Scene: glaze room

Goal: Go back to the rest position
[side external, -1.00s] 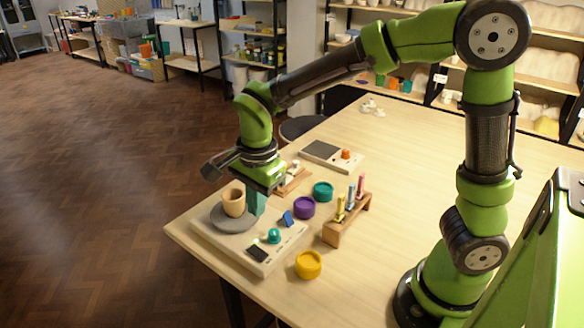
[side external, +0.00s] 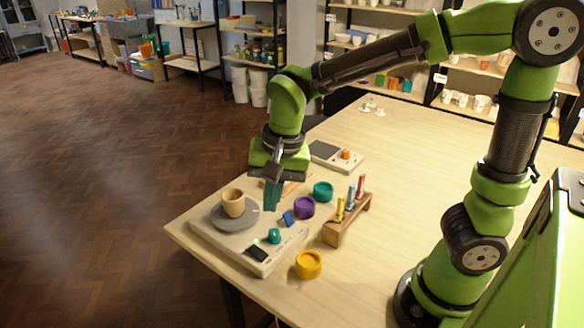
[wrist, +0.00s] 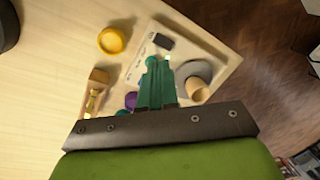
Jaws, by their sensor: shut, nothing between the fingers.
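My gripper (side external: 271,196) has green fingers pointing down. It is shut and empty, hovering above the table just right of a tan clay cup (side external: 233,202). The cup stands upright on a grey round plate (side external: 221,219) of a white wheel-like device (side external: 215,242), which has a teal knob (side external: 274,236), a blue piece (side external: 288,218) and a dark panel (side external: 258,252). In the wrist view, the shut fingers (wrist: 157,80) show over the device, with the cup (wrist: 197,90) to their right. The fingers hide part of the device there.
A yellow jar (side external: 308,264), a purple jar (side external: 304,207) and a teal jar (side external: 323,191) stand on the table (side external: 400,175). A wooden rack (side external: 347,220) holds upright coloured tools. A second device with an orange knob (side external: 345,154) is behind. The table's right part is mostly clear.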

